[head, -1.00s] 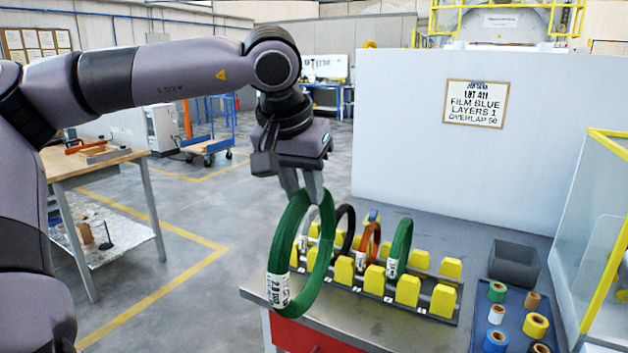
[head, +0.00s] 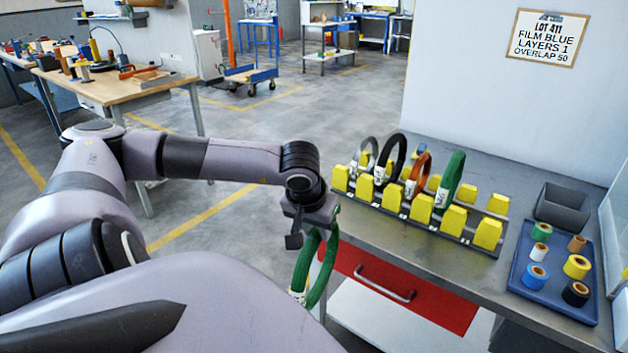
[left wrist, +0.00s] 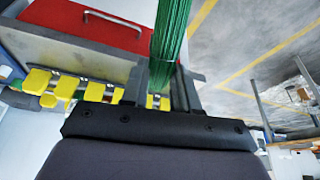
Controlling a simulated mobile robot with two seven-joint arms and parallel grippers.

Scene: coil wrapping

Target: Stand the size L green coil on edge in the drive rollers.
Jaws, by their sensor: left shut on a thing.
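My left gripper (head: 318,224) is shut on the top of a green coil (head: 331,262) with a white label low on its side. The coil hangs upright in front of the workbench, clear of its top, its lower part cut off by my own body. In the left wrist view the green coil (left wrist: 172,42) runs between the two fingers (left wrist: 172,88). Another green coil (head: 452,178) stands in the rack. The size on the held coil's label is too small to read. I see no drive rollers in these views. My right gripper is not in view.
A rack with yellow blocks (head: 421,209) on the workbench (head: 400,236) holds grey, black and orange coils as well. A blue tray (head: 515,272) of film rolls and a dark bin (head: 563,207) are at right. Open floor (head: 270,130) lies behind my arm.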

